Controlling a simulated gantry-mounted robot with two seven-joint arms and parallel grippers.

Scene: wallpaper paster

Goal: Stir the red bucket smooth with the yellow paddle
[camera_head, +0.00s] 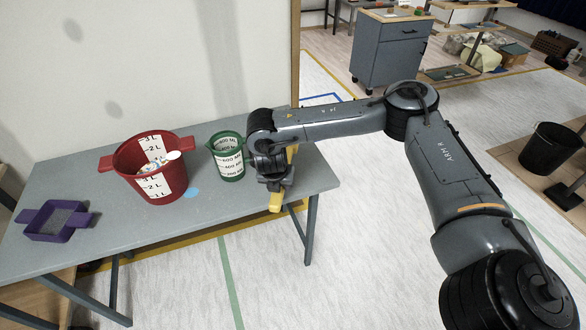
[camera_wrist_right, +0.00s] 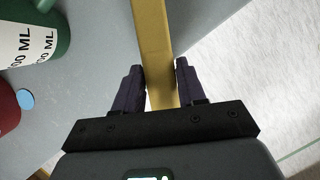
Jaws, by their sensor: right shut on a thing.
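The red bucket (camera_head: 128,167) stands upright on the grey table, with white litre marks on its side and a handle at each side. Pale, speckled contents and a white rounded piece (camera_head: 173,155) show at its mouth. My right gripper (camera_head: 275,180) is at the table's right end, right of the bucket and apart from it. It is shut on the yellow paddle (camera_head: 276,202), which also shows between the fingers in the right wrist view (camera_wrist_right: 151,45). Most of the paddle is hidden by my arm in the head view. My left gripper is not in view.
A green measuring jug (camera_head: 230,170) stands between the bucket and my right gripper. A purple tray with handles (camera_head: 57,222) is at the table's left. A light blue spot (camera_head: 192,194) lies near the bucket. The table front (camera_head: 110,245) is clear. A wall rises behind.

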